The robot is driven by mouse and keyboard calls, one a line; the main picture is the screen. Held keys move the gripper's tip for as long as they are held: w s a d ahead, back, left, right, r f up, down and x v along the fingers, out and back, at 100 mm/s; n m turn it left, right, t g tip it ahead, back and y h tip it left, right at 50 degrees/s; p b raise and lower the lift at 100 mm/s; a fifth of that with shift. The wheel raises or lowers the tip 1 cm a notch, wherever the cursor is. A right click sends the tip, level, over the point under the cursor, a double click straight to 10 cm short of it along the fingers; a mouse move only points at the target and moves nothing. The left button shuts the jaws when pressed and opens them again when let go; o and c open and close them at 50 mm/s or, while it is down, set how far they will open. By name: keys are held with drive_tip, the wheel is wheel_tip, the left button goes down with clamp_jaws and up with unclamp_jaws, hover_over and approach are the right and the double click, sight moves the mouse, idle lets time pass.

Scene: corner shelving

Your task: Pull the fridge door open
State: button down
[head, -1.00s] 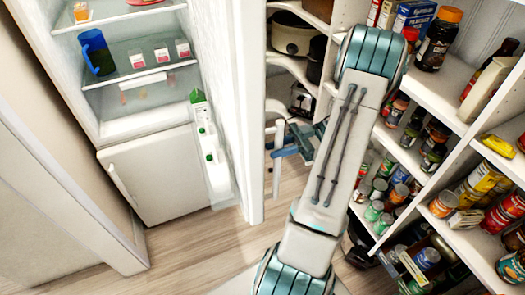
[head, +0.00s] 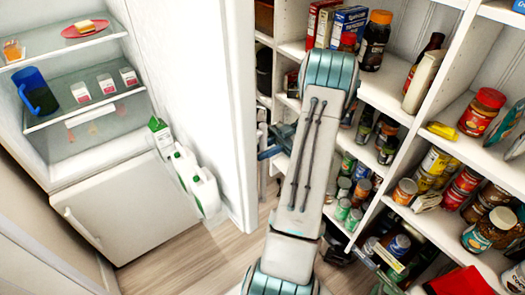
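The fridge (head: 90,155) stands at the left with its upper compartment open to view. Its upper door (head: 190,75) stands wide open, with its inner side and bottom rack facing the compartment. Milk jugs (head: 205,190) and a green-topped carton (head: 160,135) sit in that rack. The lower white front (head: 125,205) of the fridge is shut. My gripper (head: 275,140) is only partly seen, to the right of the door's edge and behind my arm.
Inside the fridge are a blue pitcher (head: 36,91), several small cups and a red plate (head: 84,29). Pantry shelves (head: 455,120) full of jars, cans and boxes stand close on the right. Wooden floor (head: 190,255) is clear in front of the fridge.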

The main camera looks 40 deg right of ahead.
drive_tip(key=c, duration=1.3)
unclamp_jaws()
drive_tip(key=shift+c, duration=0.2)
drive_tip(key=s+d+p, duration=0.1)
drive_tip(key=d+p, duration=0.1)
drive_tip(key=d, duration=1.1)
drive_tip(key=shift+d, duration=0.4)
drive_tip(key=shift+s, duration=0.1)
